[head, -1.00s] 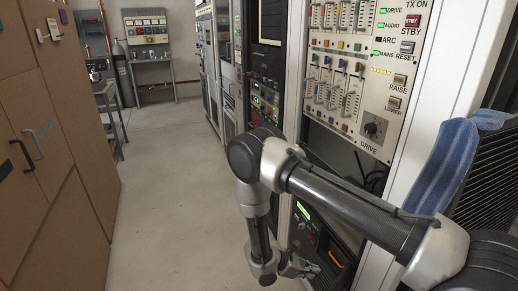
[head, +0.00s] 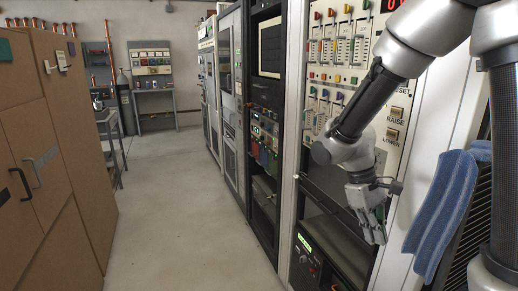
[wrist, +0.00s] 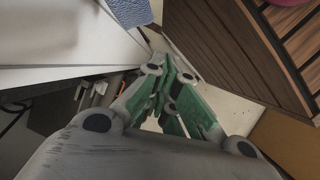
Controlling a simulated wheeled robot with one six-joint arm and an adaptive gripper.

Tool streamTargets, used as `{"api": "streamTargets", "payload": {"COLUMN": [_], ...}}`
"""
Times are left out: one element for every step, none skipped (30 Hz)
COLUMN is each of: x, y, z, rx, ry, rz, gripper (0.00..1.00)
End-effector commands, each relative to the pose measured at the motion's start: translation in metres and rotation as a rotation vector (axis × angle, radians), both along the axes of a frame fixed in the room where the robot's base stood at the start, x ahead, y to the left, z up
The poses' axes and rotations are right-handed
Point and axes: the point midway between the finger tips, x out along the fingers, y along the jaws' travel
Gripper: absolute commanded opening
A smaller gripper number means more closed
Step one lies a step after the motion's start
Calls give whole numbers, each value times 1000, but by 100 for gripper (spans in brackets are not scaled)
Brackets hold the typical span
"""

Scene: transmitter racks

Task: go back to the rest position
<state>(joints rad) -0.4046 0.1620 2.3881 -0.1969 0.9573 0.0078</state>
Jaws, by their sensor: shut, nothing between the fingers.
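My gripper (head: 376,236) hangs from my arm at the right in the head view, pointing down in front of the lower part of the transmitter rack (head: 343,140). Its fingers are together with nothing between them. In the wrist view my gripper (wrist: 165,95) shows its green and grey fingers converging, also empty. My arm reaches in from the upper right and bends at the wrist. The control panel's right part is partly hidden behind my arm.
A blue cloth (head: 442,212) hangs at the right near my gripper. A row of racks (head: 232,110) runs along the right. A brown cabinet (head: 60,170) stands at the left. The floor (head: 185,200) between is clear. A workbench (head: 152,85) is at the back.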

Motion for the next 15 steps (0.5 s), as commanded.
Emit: {"api": "streamTargets", "payload": {"x": [-9,-15,-23,-29,-35,-43,-48,-54,-61,-66,-71,-77,-80,-83,-87], "y": [-7,-11,-15,-19,-22,-26,-30,-33,-38,-41,-45,-50,-53,-57,-62], "z": [18,27,39,47,56,66,73,81,90,97,103,112,118,125,132], "rx": [41,64,95,118,139,169,189,210,234,252,267,283,292,299,306], "ry": [-49,-76,-112,-140,-169,-210,-242,-274,-320,-356,-391,-439,-474,-508,-551], "rz": [-57,-88,-130,-162,-191,-229,-256,-283,-316,-338,-359,-381,-396,-409,-423], "gripper": [0,0,0,0,0,0,0,0,0,0,0,0,0,0,0]}}
